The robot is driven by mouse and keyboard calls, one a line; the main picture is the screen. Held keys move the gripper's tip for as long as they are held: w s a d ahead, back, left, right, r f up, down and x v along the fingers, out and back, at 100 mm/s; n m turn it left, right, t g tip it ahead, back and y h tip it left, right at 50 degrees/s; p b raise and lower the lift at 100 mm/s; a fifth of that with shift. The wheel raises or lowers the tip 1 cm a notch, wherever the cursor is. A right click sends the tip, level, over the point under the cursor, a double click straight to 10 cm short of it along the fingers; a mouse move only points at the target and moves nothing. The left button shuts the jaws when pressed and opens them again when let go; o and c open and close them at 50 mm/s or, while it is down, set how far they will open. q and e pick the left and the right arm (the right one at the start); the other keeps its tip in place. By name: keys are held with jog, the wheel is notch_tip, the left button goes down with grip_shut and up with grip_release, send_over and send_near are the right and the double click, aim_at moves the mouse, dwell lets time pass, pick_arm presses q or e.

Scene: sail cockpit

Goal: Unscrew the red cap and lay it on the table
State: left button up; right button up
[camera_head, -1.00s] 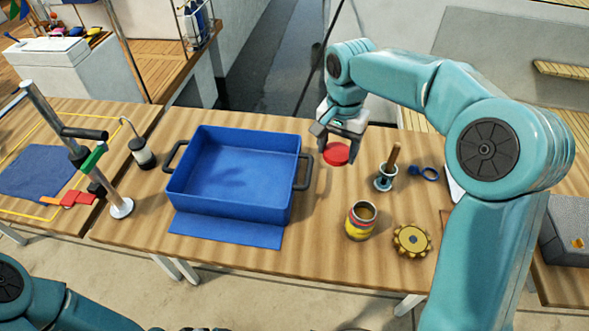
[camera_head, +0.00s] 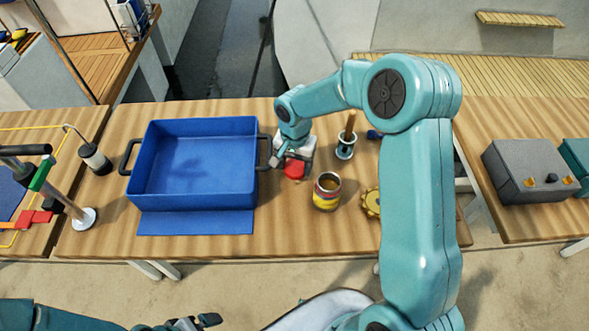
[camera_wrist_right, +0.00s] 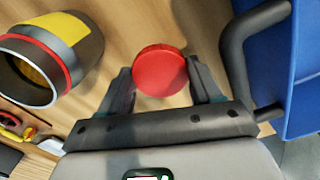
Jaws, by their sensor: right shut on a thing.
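The red cap (camera_head: 293,169) is between the fingers of my right gripper (camera_head: 291,165), between the blue bin and the open jar. The right wrist view shows the round red cap (camera_wrist_right: 160,70) gripped between both fingertips (camera_wrist_right: 160,84). The cap is low near the wooden table (camera_head: 290,225); I cannot tell whether it touches it. The jar (camera_head: 327,193), with yellow and red bands, stands upright and uncapped to the right of the cap. It also shows in the right wrist view (camera_wrist_right: 75,45). Part of my left gripper (camera_head: 200,321) shows at the bottom edge, its jaws unclear.
The blue bin (camera_head: 145,165) with dark handles stands left of the cap, a blue mat (camera_head: 195,222) before it. A wooden-handled tool (camera_head: 347,140) stands behind the jar. A yellow gear (camera_head: 371,203) lies right of it, partly hidden by my arm. Table front is clear.

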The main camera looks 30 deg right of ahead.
aim_at(295, 168)
notch_tip(295, 168, down, 3)
jog(key=shift+w+f, duration=0.15)
jog(key=shift+f, duration=0.05)
jog(key=shift+f, duration=0.15)
jog(key=o, duration=0.9)
